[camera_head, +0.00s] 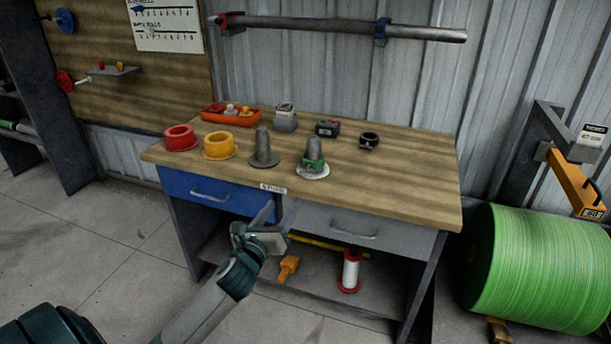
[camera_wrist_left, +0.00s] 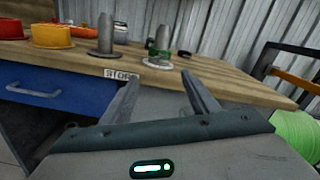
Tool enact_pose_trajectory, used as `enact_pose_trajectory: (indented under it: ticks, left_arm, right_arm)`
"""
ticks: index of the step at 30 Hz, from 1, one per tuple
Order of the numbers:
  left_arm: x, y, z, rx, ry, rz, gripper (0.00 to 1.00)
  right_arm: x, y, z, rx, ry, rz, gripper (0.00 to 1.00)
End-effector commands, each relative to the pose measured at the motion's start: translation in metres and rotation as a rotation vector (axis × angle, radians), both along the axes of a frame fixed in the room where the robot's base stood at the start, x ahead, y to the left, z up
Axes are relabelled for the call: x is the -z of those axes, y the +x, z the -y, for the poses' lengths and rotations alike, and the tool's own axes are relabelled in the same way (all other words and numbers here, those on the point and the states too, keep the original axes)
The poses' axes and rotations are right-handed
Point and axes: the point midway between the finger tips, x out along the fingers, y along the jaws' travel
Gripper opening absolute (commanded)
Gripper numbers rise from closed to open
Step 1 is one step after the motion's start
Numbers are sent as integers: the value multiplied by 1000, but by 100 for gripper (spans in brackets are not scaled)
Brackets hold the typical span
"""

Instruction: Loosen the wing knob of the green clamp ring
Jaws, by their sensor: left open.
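The green clamp ring (camera_head: 313,163) sits around the lower part of a grey post with a pale round base (camera_head: 314,173), on the right half of the workbench top. It also shows in the left wrist view (camera_wrist_left: 158,56), small, above and between my fingertips. Its wing knob is too small to make out clearly. My left gripper (camera_head: 274,218) is open and empty, in front of the bench's drawers and below the top's front edge. In the left wrist view its two fingers (camera_wrist_left: 160,85) point toward the bench, apart from the ring. My right gripper is not in view.
A bare grey post (camera_head: 263,150), a yellow ring (camera_head: 219,146) and a red ring (camera_head: 180,138) stand left of the clamp ring. A black ring (camera_head: 368,141) lies to the right. The bench top's right front (camera_head: 410,190) is clear.

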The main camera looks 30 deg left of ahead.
Motion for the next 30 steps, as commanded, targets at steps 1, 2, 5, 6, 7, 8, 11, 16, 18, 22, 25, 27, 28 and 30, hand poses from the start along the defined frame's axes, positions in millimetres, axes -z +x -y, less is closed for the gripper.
enact_pose_trajectory:
  ticks: [1,2,5,6,7,8,11,16,18,22,25,27,28,30]
  left_arm:
    - [0,2,0,0,-1,0,55]
    - [0,3,-1,0,-1,1,55]
    - [-1,9,-2,0,-1,1,55]
    - [0,12,-3,0,-1,1,55]
    - [0,15,-4,0,-1,1,55]
    - [-1,18,-4,-1,-1,2,55]
    - [-1,31,-7,0,-2,3,55]
    - [-1,59,-14,0,-4,2,55]
    - [-1,71,-17,0,-3,2,55]
    - [-1,93,-22,0,-3,1,55]
    - [-1,110,-26,-1,-3,1,55]
    - [-1,122,-29,0,-4,2,55]
    - [-1,127,-30,-1,-3,0,55]
    - [0,137,-33,-1,-3,0,55]
  right_arm:
    - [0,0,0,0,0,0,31]
    - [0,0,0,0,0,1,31]
    - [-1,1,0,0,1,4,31]
    - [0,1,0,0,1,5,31]
    - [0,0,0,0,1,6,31]
    - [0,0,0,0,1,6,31]
    - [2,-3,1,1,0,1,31]
    - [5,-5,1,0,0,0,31]
    - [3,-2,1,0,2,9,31]
    - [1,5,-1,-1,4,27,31]
    - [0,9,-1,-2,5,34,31]
    - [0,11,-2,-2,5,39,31]
    - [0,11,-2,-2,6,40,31]
    - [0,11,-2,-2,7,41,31]
